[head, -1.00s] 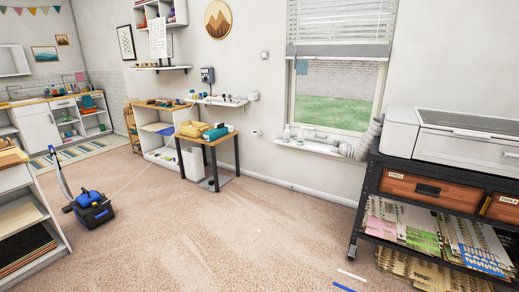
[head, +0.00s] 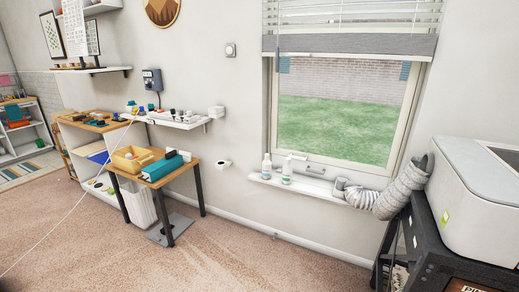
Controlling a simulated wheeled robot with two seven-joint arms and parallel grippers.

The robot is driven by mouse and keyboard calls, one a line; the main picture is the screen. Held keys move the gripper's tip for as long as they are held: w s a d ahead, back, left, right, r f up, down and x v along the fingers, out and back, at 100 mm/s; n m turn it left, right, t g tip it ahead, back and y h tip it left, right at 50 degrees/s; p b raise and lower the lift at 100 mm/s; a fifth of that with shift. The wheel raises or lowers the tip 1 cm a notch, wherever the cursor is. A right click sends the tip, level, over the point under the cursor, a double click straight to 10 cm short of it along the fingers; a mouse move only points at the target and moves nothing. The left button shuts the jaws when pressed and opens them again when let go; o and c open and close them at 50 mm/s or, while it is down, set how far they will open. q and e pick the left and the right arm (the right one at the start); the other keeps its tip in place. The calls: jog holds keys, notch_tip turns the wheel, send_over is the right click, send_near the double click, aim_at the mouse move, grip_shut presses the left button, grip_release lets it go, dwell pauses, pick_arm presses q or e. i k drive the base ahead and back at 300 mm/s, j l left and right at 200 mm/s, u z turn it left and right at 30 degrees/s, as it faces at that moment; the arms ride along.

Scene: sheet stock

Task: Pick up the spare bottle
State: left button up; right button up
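Two small white bottles with pale labels stand upright close together on the white windowsill (head: 322,187) under the window. One bottle (head: 266,167) is at the sill's left end, and the other bottle (head: 287,172) is just to its right. They look alike at this size, and I cannot tell which is the spare one. Neither of my grippers is in view.
A grey flexible duct (head: 396,194) lies at the sill's right end, by a white machine (head: 478,200) on a dark cart (head: 430,255). A small wooden table (head: 184,171) with a teal box (head: 162,168) stands left. Carpet (head: 255,262) below the sill is clear.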

aim_at(287, 179)
jog(key=i+z, duration=0.2)
jog(key=i, duration=0.3)
jog(key=i+j+z, duration=0.15)
jog(key=i, duration=0.3)
jog(key=i+j+z, duration=0.2)
jog(key=i, duration=0.25)
